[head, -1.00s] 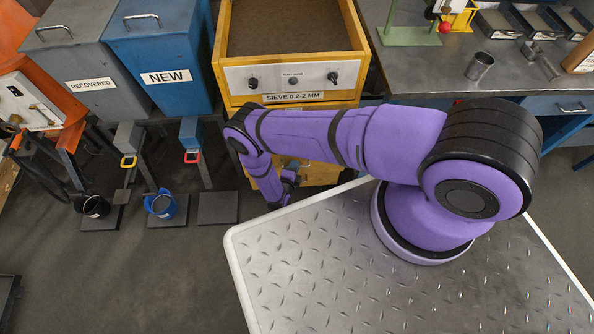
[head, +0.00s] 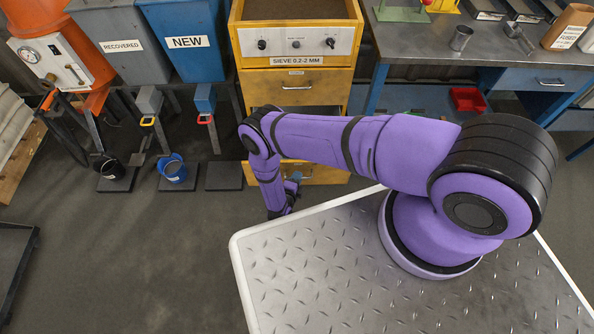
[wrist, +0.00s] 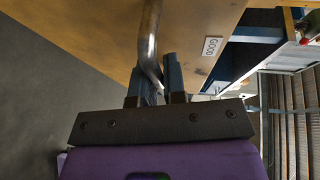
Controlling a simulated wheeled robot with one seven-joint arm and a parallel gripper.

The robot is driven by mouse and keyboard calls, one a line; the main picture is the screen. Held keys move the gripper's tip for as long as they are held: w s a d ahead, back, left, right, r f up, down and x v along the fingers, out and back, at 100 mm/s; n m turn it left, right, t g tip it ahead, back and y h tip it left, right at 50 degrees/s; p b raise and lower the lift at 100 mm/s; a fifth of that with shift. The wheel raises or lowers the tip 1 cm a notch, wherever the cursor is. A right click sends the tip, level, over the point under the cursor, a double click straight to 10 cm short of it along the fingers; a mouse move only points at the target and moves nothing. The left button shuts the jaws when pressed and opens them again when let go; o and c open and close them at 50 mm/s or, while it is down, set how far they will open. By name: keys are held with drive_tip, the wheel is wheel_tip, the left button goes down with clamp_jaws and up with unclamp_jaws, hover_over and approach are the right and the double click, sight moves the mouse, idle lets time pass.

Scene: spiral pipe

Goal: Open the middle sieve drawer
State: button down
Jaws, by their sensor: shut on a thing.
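The sieve cabinet (head: 355,62) is yellow wood, with a panel marked SIEVE 0.2-2 MM on top. An upper drawer (head: 270,88) with a metal handle is shut under it. Lower down, another wooden front (head: 325,173) shows beside my arm, with a dark area above it. In the wrist view, a wooden front (wrist: 90,40) labelled GOOD carries a curved metal handle (wrist: 150,40). My gripper (wrist: 152,78) is shut on this handle. In the head view my gripper (head: 294,180) is at the lower front, mostly hidden by my arm. How far that drawer stands out is hidden.
Bins marked RECOVERED (head: 120,46) and NEW (head: 187,42) stand left of the cabinet, with a blue bucket (head: 174,170) on the floor below. A workbench (head: 415,45) is at the right, with a red bin (head: 467,99) underneath.

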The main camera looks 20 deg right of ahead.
drive_tip(key=shift+s+a, duration=0.25)
drive_tip(key=shift+s, duration=0.5)
drive_tip(key=shift+s+a, duration=0.25)
drive_tip(key=shift+s, duration=0.45)
drive_tip(key=shift+s+a, duration=0.25)
drive_tip(key=shift+s, duration=0.5)
drive_tip(key=c, duration=1.2)
unclamp_jaws()
drive_tip(key=v, duration=1)
drive_tip(key=shift+s+a, duration=0.25)
drive_tip(key=shift+s, duration=0.05)
